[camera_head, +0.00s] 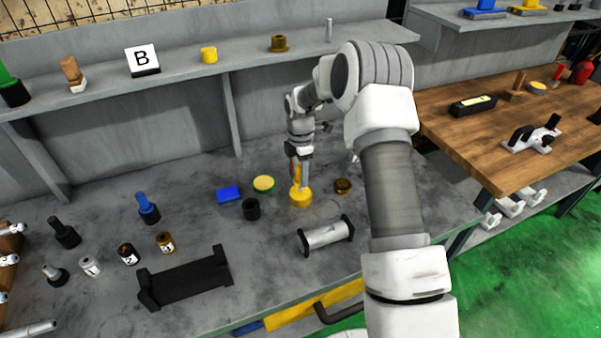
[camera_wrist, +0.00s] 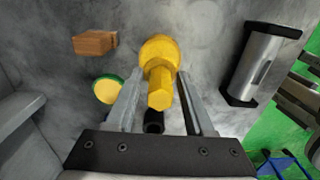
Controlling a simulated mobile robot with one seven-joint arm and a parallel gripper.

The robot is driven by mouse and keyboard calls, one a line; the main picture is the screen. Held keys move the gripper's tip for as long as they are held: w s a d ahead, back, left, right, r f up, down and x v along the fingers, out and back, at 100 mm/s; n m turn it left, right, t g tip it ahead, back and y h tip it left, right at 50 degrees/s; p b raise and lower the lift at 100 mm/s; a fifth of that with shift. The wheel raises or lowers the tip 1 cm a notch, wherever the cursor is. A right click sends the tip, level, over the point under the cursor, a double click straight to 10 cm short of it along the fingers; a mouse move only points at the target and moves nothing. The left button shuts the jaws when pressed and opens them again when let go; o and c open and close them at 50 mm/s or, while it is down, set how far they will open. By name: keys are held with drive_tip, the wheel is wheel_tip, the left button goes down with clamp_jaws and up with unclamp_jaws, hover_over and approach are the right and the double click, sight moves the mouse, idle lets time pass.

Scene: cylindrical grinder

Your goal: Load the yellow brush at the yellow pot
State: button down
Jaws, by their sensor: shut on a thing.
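My gripper (camera_head: 302,176) reaches down over the grey bench and is shut on the yellow brush. The brush's yellow faceted handle (camera_wrist: 160,93) stands between the two fingers in the wrist view. Directly below the handle is a wider round yellow part (camera_head: 300,197), which also shows in the wrist view (camera_wrist: 158,48). I cannot tell whether this is the yellow pot with the brush in it or the brush's own base; any bristles are hidden.
A yellow cup (camera_head: 208,55) sits on the shelf. The bench front right is clear.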

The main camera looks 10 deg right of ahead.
drive_tip(key=shift+f+b, duration=0.4)
drive_tip(key=shift+f, duration=0.2)
idle(1.2)
drive_tip(key=shift+r, duration=0.1)
drive_tip(key=shift+r+p, duration=2.1)
drive_tip(key=shift+r, duration=1.4)
drive_tip(key=shift+s+m, duration=0.55)
drive_tip(key=shift+m, duration=0.15)
drive_tip(key=s+r+m, duration=0.1)
drive_tip(key=s+m, duration=1.4)
drive_tip(key=m, duration=0.3)
drive_tip(key=shift+s+r+m, duration=0.2)
drive_tip(key=shift+r+m, duration=0.1)
drive_tip(key=shift+m, duration=0.1)
